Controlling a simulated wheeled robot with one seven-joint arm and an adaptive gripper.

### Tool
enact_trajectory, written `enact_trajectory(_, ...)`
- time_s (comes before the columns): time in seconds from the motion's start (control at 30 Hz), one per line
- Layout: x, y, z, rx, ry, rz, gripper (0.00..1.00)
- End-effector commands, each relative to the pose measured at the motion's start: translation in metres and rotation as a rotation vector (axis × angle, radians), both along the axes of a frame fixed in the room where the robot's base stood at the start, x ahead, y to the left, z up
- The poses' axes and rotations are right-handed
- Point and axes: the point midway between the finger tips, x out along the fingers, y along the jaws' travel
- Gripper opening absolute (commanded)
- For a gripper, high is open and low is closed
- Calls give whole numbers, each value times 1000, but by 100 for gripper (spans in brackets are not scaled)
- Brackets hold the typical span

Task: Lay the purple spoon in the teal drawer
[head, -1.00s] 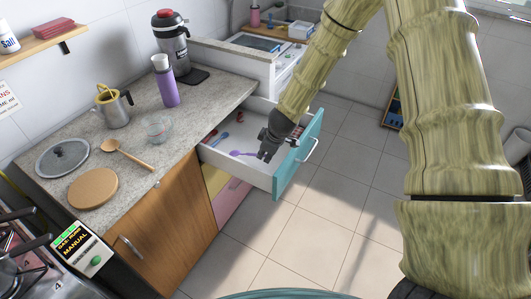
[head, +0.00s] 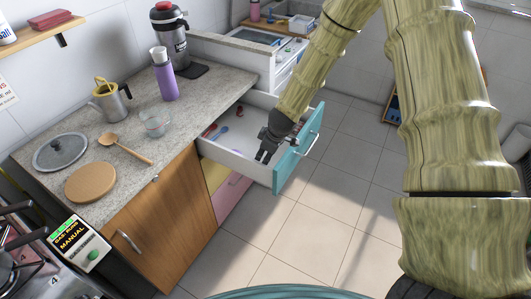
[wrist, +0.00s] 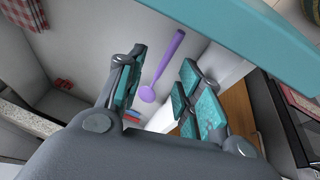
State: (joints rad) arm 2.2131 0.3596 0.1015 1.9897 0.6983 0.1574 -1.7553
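The purple spoon (wrist: 165,65) lies inside the drawer with the teal front (head: 298,152), its handle pointing towards that front. In the head view only a small purple part of it (head: 237,151) shows beside my gripper. The drawer is pulled out, and its teal front also crosses the top of the wrist view (wrist: 240,35). My gripper (head: 266,157) reaches down into the drawer near the teal front. In the wrist view its teal-padded fingers (wrist: 160,90) are spread apart, with the spoon showing in the gap between them, not gripped.
A blue spoon (head: 222,130) and small red items lie towards the drawer's back. The counter holds a wooden spoon (head: 125,149), a glass bowl (head: 156,124), a purple bottle (head: 165,78) and a metal jug (head: 112,103). The tiled floor right of the drawer is clear.

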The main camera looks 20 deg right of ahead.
Motion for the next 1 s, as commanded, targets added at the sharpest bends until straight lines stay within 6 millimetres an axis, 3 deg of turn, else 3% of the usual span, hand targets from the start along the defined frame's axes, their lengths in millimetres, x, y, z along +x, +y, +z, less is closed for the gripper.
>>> enact_trajectory(0.43,-3,0,8,0,-1,2,38)
enact_trajectory(1.0,-27,-8,74,-1,-1,1,38)
